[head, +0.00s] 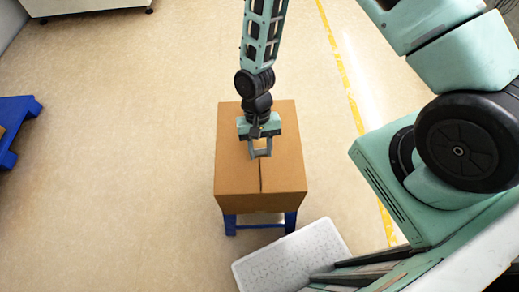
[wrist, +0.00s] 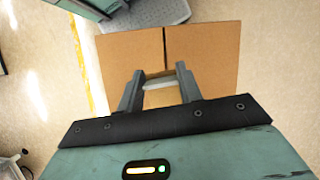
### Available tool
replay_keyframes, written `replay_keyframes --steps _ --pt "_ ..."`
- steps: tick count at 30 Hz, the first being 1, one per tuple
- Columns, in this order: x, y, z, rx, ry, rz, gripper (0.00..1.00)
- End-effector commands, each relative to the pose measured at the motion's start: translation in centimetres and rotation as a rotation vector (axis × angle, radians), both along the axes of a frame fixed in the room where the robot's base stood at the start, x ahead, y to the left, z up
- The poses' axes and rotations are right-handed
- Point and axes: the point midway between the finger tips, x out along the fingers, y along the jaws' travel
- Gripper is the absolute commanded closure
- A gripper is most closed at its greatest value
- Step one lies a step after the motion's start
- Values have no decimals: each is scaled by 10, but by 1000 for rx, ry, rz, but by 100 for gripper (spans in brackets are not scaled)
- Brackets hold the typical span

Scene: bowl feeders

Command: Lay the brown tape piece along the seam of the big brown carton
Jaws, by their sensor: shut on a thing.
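The big brown carton (head: 232,178) is closed, and its dark seam (head: 261,178) runs down the middle of the top. The carton (wrist: 208,52) and seam (wrist: 164,46) also show in the wrist view, beyond my fingertips. My gripper (head: 261,152) is over the carton's top, in line with the seam. In the wrist view my gripper (wrist: 159,77) is shut on the tape piece (wrist: 158,84), a narrow strip across the gap between the fingers, pale on the face seen here. I cannot tell whether the piece touches the carton. My gripper hides the far part of the seam.
The carton stands on a blue stand (head: 230,223). A pale grey textured mat or tray (head: 285,257) lies to its front right. A blue rack (head: 14,125) is at the far left. The floor left of the carton is clear. A yellow line (head: 343,72) runs along the right.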

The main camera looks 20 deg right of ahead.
Motion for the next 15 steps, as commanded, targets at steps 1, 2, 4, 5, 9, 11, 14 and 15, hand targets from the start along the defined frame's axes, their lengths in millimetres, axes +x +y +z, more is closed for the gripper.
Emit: replay_keyframes --steps 1,2,4,5,9,11,14,15 --pt "-7 3 0 0 3 -46 86" --pt "-9 4 -1 0 2 -70 86" --pt "-13 7 -3 0 0 -109 86" --pt "-13 7 -3 -1 0 -120 86" --pt "-14 9 -8 0 -2 -135 86" --pt "-14 9 -12 0 -2 -134 86" --pt "-14 8 -19 0 -2 -134 86" --pt "-14 8 -23 -1 -2 -133 86"
